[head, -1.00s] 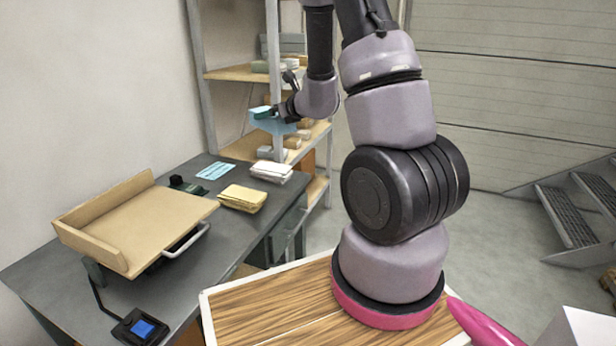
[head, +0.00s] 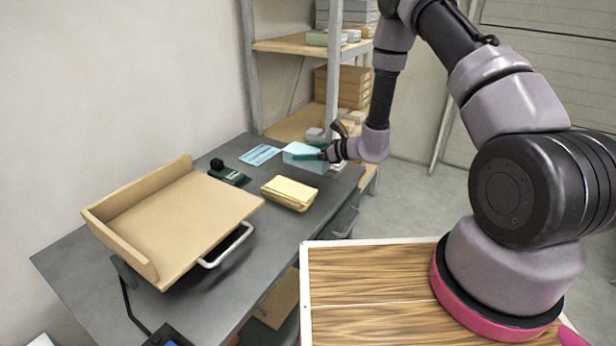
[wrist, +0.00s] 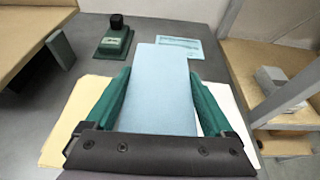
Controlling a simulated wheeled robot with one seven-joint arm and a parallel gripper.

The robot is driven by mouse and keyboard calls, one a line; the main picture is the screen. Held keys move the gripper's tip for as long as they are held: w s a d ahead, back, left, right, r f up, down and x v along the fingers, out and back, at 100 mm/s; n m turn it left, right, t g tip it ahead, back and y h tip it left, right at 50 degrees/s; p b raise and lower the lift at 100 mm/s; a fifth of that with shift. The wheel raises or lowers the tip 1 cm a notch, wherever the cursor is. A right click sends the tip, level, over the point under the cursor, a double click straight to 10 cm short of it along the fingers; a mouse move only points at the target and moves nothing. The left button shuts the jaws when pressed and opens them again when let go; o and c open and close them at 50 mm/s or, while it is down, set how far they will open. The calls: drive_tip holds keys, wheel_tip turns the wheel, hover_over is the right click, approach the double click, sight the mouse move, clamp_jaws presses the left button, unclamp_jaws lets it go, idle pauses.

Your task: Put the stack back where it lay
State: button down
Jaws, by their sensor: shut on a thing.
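A light blue stack of sheets (head: 309,167) is held in my gripper (head: 312,156) over the far end of the grey desk. In the wrist view the stack (wrist: 163,100) lies flat between the two green fingers of my gripper (wrist: 159,82), which touch its left and right sides. Whether its underside touches the desk or something below is hidden. A yellow stack (head: 290,193) lies on the desk nearer the head camera, left of my gripper in the wrist view (wrist: 72,122). A white stack (wrist: 222,97) shows partly beside the right finger.
A pale blue printed card (head: 260,154) and a dark green device with a black knob (head: 229,173) lie on the desk (head: 240,200). A tan tilted tray (head: 190,215) stands at the left. A shelf unit (head: 295,45) with boxes rises behind the desk.

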drive_tip(key=shift+a+f, duration=0.1)
drive_tip(key=shift+f, duration=3.5)
drive_tip(key=shift+f, duration=0.1)
unclamp_jaws()
